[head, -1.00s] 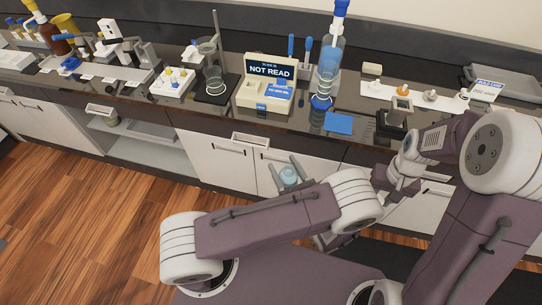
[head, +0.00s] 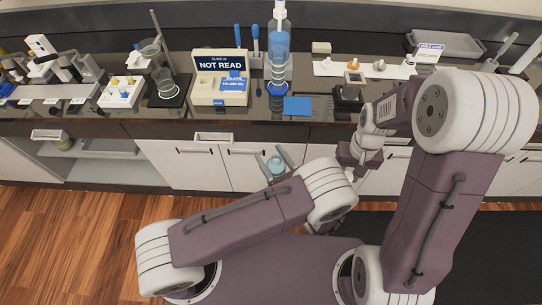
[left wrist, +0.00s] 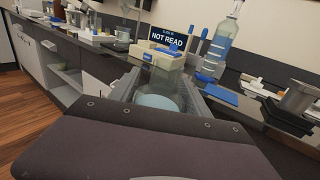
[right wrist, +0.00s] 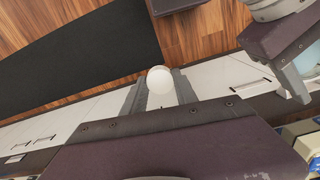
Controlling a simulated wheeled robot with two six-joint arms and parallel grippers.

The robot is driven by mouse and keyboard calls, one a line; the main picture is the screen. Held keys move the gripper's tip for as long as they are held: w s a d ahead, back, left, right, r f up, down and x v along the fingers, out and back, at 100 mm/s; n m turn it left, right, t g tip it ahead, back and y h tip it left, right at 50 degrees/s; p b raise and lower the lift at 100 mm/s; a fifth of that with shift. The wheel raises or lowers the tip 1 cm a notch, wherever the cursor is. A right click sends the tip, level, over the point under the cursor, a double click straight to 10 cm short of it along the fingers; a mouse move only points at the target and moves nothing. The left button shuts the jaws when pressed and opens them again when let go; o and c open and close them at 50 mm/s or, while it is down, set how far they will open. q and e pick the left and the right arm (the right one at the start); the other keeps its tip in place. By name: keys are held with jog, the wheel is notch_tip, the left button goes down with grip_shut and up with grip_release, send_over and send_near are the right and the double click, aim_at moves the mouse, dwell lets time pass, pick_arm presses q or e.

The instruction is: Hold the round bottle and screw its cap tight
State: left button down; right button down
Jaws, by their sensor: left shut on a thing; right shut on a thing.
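The round bottle (head: 277,165) is pale blue and sits between the fingers of my left gripper (head: 273,160), which is shut on it in front of the cabinet doors. It also shows in the left wrist view (left wrist: 157,102), partly hidden by the gripper body. My right gripper (head: 357,160) is to the right of the bottle, apart from it. In the right wrist view it is shut on a white round cap (right wrist: 160,81) at its fingertips. The cap cannot be made out in the head view. A pale blue patch at that wrist view's right edge is probably the bottle.
The dark counter (head: 130,112) runs behind both grippers. It carries a NOT READ instrument (head: 221,85), a tall blue-filled bottle (head: 278,62), a blue pad (head: 298,106) and a white tray (head: 335,69). White cabinet doors (head: 185,165) stand below; wood floor (head: 75,235) is clear at left.

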jog(key=w+a+r, duration=0.2)
jog(key=a+r, duration=0.1)
jog(key=r, duration=0.2)
notch_tip(320, 180, up, 8)
jog(key=r+n, duration=0.1)
jog(key=n, duration=0.5)
send_over(276, 160)
jog(key=shift+w+f, duration=0.1)
jog(key=shift+f, duration=0.15)
jog(key=shift+m, duration=0.3)
jog(key=shift+f, duration=2.05)
jog(key=shift+f, duration=0.85)
jog(key=shift+f, duration=0.55)
